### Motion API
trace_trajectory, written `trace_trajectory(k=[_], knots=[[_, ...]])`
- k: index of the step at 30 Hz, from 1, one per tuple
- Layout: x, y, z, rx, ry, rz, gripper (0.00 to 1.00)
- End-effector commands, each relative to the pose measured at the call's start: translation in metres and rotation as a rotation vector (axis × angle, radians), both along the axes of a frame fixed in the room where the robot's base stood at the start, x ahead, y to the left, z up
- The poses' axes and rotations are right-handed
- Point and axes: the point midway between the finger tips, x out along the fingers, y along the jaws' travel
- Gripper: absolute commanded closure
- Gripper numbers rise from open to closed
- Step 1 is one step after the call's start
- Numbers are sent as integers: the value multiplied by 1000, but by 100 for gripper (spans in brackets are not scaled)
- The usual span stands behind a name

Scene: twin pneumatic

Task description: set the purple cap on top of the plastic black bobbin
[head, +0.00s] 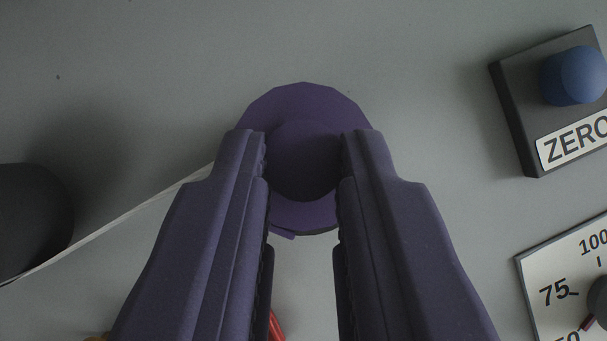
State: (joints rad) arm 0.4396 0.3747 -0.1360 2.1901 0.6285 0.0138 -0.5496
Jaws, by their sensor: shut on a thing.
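The purple cap (297,103) is a wide disc with a round knob (304,165) in its middle. My gripper (304,158) is shut on the knob, one finger on each side. The fingers hide the left and right parts of the disc. A dark sliver shows under the disc's lower right edge; I cannot tell whether it is the cap's shaded side or something beneath. A dark, rounded thing (30,220) stands at the left edge, partly cut off. It may be the black bobbin, but I cannot tell for sure.
A dark box with a blue button (573,75) and a ZERO label (575,143) is at the upper right. A dial gauge (545,270) is at the lower right. A thin pale line (120,219) runs from the left edge toward the cap. Something red (276,326) shows between the fingers.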

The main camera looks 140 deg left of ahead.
Motion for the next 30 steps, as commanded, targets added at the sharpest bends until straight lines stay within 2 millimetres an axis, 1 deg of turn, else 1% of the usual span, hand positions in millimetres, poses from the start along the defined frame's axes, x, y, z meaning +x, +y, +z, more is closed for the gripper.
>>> trace_trajectory(k=[1, 8, 15, 16, 17, 18, 19, 27, 30], knots=[[0, 0, -9, 1, -1, -2, 100], [0, 0, -5, 0, -1, -1, 100], [0, 0, -13, -1, -1, 0, 100], [0, 0, -12, -1, -1, 0, 73], [0, 0, -11, -1, -1, 0, 66], [0, 0, -11, -1, -1, 0, 57], [0, 0, -11, -1, -1, 0, 54], [0, 0, -10, 0, -1, -1, 54], [0, 0, -3, 0, -1, -1, 54]])
